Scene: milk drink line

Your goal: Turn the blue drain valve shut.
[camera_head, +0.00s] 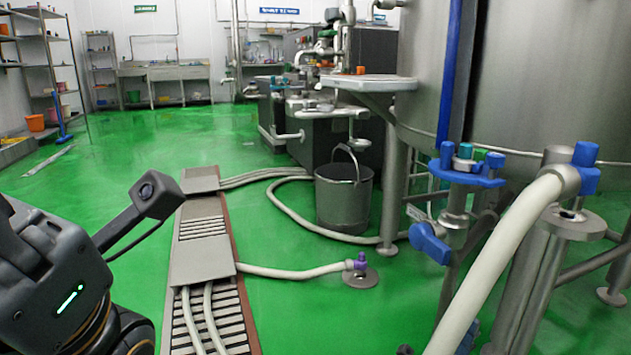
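A blue valve handle (430,243) sits low on a steel pipe beneath the large tank, right of centre. It looks like the drain valve, but I cannot tell for sure, nor whether it is open or shut. Another blue fitting (586,167) is at the upper end of a thick pale hose at the right. A blue plate with coloured knobs (466,172) is above the low handle. Part of my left arm shows at the lower left, well away from the low blue handle. Neither gripper can be made out.
A steel bucket (344,197) stands left of the tank's legs. Pale hoses (290,271) cross the green floor, one ending at a purple-topped floor fitting (361,268). A thick hose (497,262) rises in front at the right. Floor at the left rear is mostly clear.

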